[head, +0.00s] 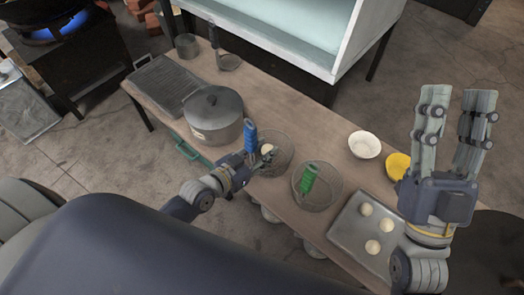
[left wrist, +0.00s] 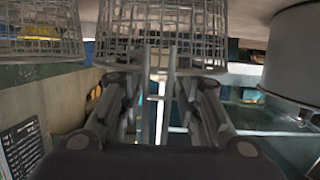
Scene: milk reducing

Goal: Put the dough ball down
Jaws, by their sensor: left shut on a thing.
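A pale dough ball (head: 266,149) lies in a wire basket (head: 279,160) with a blue handle (head: 250,137). My left gripper (head: 252,160) is at that handle, beside the dough ball. In the left wrist view its fingers (left wrist: 160,78) are closed around thin metal bars below a wire basket (left wrist: 165,35). Three more dough balls (head: 366,209) lie on a grey tray (head: 345,232) at the right. My right gripper (head: 456,112) is raised, with its fingers apart and empty, above the table's right end.
A second wire basket (head: 318,192) with a green handle (head: 308,178) stands right of the first. A lidded pot (head: 214,118), a grill plate (head: 166,86), a white bowl (head: 364,144) and a yellow bowl (head: 397,166) are on the table. Bare tabletop (head: 300,122) shows behind the baskets.

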